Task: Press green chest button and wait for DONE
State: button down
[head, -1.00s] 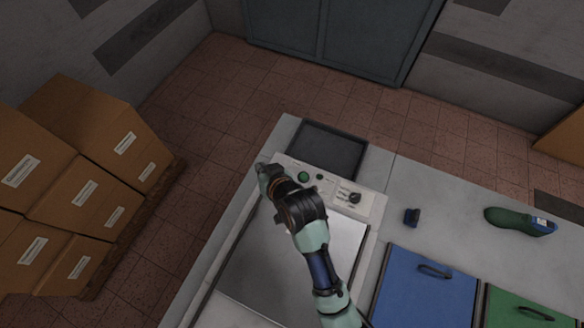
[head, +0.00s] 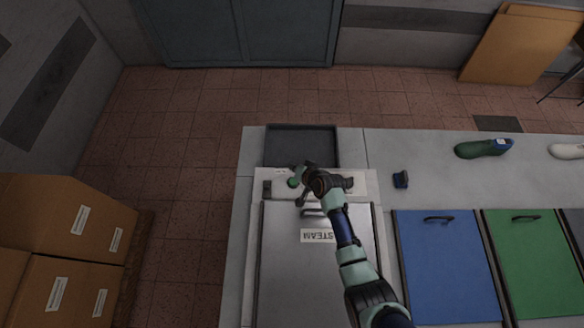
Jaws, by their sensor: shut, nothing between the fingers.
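The steam chest (head: 252,250) stands on the table, its metal lid (head: 285,270) down and marked with an upside-down STEAM label (head: 318,236). The green button (head: 293,183) is on the pale control panel (head: 280,194) behind the lid. My gripper (head: 300,201) is shut and empty over this panel, close to the right of the button. I cannot tell whether it touches the button. My wrist hides part of the panel. No DONE text is readable.
A dark tray (head: 300,143) lies behind the panel. Cardboard boxes (head: 62,220) are stacked at left.

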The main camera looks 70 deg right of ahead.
aim_at(295, 183)
jog(key=shift+f+b, duration=3.9)
jog(key=shift+f, duration=0.5)
jog(key=shift+f, duration=0.1)
jog(key=shift+f+b, duration=0.3)
jog(key=shift+b, duration=0.05)
jog(key=shift+f+b, duration=0.4)
jog(key=shift+f, duration=0.05)
jog(key=shift+r+p, duration=0.85)
notch_tip(295, 183, up, 5)
jog(key=p, duration=0.4)
jog(key=shift+p, duration=0.3)
jog(key=shift+w+a+r, duration=0.1)
jog(key=shift+w, duration=0.05)
